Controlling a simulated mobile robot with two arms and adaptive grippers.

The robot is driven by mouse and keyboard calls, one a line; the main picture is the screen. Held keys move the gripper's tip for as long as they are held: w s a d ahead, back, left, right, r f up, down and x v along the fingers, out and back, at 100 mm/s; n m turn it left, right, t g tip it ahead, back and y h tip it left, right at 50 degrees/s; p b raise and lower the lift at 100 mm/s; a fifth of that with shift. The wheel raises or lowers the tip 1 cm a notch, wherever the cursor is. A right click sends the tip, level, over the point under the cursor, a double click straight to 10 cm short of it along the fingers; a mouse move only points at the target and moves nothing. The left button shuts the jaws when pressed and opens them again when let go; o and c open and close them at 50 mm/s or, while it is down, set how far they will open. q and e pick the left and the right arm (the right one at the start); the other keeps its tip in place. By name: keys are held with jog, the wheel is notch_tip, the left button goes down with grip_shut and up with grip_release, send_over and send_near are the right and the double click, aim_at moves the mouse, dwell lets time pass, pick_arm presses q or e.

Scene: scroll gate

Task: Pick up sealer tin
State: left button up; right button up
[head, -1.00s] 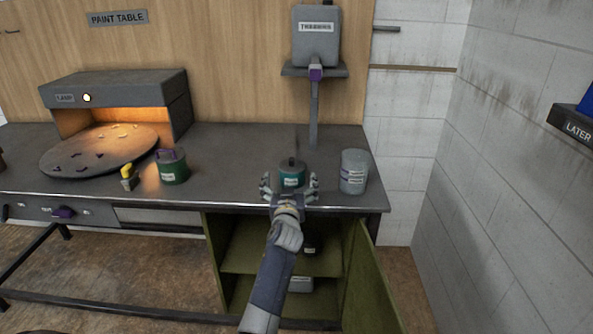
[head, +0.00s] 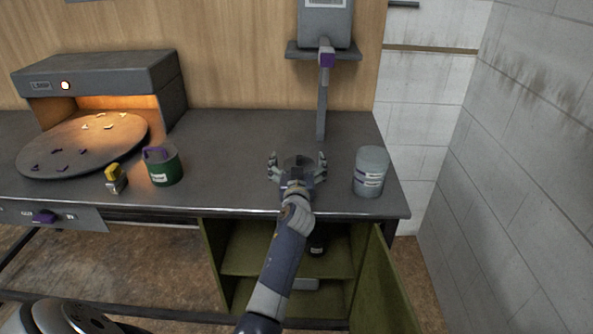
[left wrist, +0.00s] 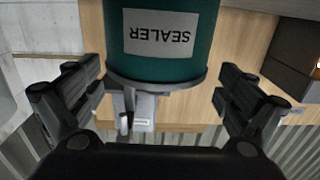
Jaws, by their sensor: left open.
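The sealer tin (left wrist: 172,40) is a teal cylinder with a white SEALER label, upside down in the left wrist view. It fills the upper middle of that view, between the spread fingers of my left gripper (left wrist: 158,75). Gaps show between the tin and the fingers on both sides. In the head view my left gripper (head: 297,170) is open, low over the front of the table, with its fingers around the tin's place. The gripper hides most of the tin there; only a dark top shows between the fingers. My right gripper is not in view.
A green tin (head: 164,168) and a small yellow-topped item (head: 115,180) stand to the left. A dispenser (head: 325,60) hangs behind. An open cabinet door (head: 378,285) is below.

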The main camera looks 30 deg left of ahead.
pick_arm(q)
jog(key=shift+s+d+r, duration=0.25)
jog(key=shift+d+r, duration=0.05)
jog(key=shift+d, duration=0.2)
jog(key=c, duration=1.8)
jog(key=shift+s, duration=0.1)
grip_shut()
jog(key=shift+r, duration=0.1)
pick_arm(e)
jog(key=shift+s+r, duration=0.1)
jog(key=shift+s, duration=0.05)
